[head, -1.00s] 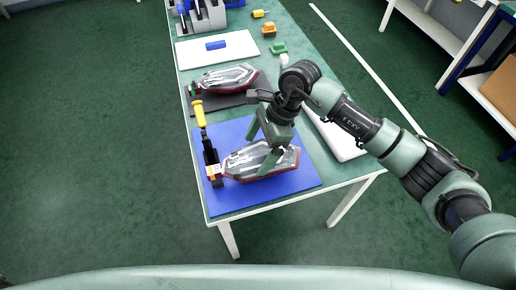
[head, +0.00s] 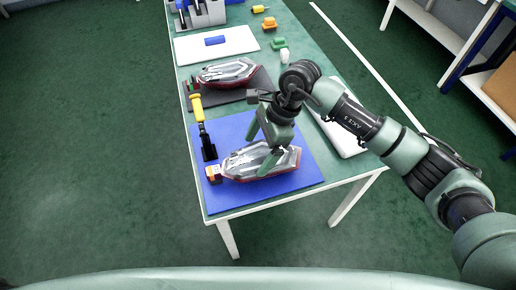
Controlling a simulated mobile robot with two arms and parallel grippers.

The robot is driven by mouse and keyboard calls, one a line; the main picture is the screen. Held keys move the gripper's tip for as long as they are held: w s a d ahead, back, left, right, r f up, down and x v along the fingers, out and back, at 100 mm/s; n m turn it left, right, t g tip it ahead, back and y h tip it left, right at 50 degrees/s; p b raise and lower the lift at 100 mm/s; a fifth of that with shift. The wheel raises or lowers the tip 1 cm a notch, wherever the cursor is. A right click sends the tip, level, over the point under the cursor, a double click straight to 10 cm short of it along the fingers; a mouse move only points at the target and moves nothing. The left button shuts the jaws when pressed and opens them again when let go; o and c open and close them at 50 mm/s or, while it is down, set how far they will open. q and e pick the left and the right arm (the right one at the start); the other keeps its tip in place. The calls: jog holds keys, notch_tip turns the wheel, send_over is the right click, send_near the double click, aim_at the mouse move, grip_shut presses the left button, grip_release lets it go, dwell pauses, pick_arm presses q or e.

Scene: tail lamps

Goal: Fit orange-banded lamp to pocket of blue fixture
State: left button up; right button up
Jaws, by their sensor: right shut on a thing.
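The orange-banded lamp (head: 245,163), silver-grey with a dark red rim, lies across the blue fixture plate (head: 295,182). Its orange-and-white end (head: 213,174) points left. My right gripper (head: 270,154) comes down from above, shut on the lamp near its right part. The fingers cover some of the lamp. The pocket cannot be made out under the lamp. My left gripper is not in view.
A second lamp (head: 227,72) lies on a dark mat (head: 258,91) behind. A white board (head: 240,40) with a blue block (head: 214,40) is farther back. Small orange (head: 269,23) and green (head: 278,43) parts sit at the right edge. A white panel (head: 340,138) lies right of the gripper.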

jog(key=o, duration=1.4)
jog(key=shift+o, duration=0.2)
jog(key=shift+r, duration=0.1)
jog(key=shift+b+v, duration=0.55)
jog(key=shift+v, duration=3.35)
